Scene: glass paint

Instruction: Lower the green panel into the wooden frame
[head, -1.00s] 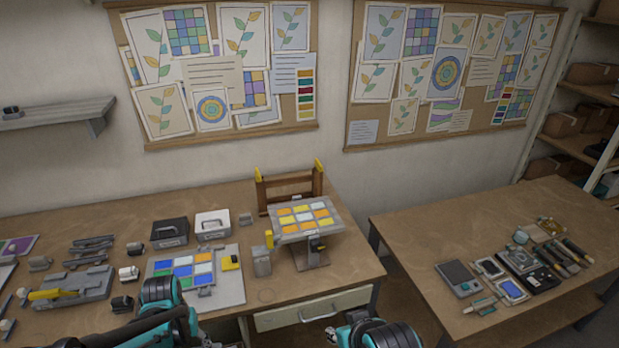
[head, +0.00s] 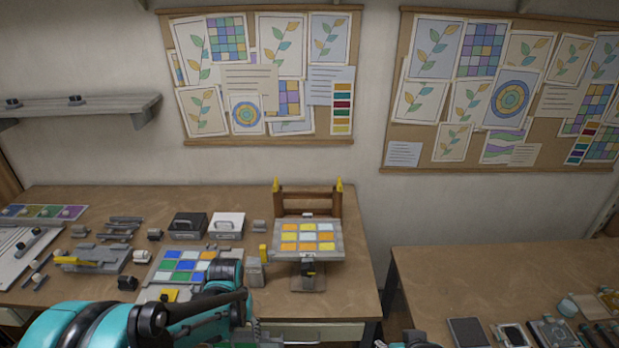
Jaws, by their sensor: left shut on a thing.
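The wooden frame (head: 338,204) stands upright at the back of the main table, brown with yellow tips on its two posts. A tilted board with yellow, orange and white tiles (head: 308,237) stands just in front of it on a stand and covers its lower part. My left gripper (head: 247,328) is low at the bottom of the head view, in front of the table and to the left of the frame. It is shut, with its jaws largely hidden by my own arm. Only a small greenish part of the green panel seems to show there.
A board with blue, green and white tiles (head: 157,270) lies left of the stand, partly behind my left arm. A black box (head: 187,226) and a white box (head: 226,226) stand behind it. A grey block (head: 254,272) is beside the stand. A second table (head: 450,275) is at right.

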